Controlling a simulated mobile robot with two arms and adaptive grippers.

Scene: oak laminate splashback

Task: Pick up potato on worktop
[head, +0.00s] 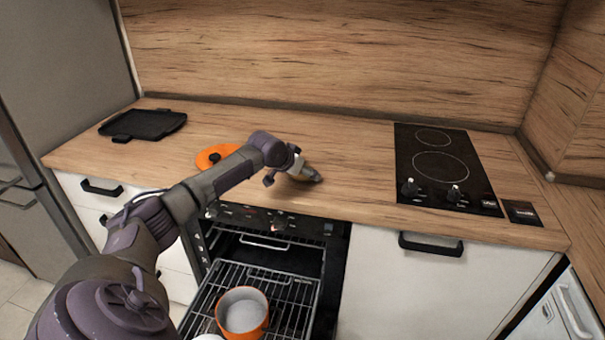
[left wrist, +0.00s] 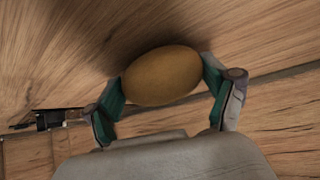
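The potato (left wrist: 162,76) is brown and oval, and it sits between the two fingers of my left gripper (left wrist: 165,90) in the left wrist view. The green pads meet its left and right sides, so the gripper looks shut on it. In the head view my left gripper (head: 305,173) is over the worktop (head: 355,175), near its front edge above the oven. There the potato is mostly hidden by the gripper. I cannot tell whether it touches the worktop. My right gripper is not in view.
An orange lid (head: 213,157) lies left of my gripper, partly behind my arm. A black tray (head: 143,124) is at the back left, a black hob (head: 445,170) at the right. The oven below is open, with an orange pot (head: 262,326) on its rack (head: 290,291).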

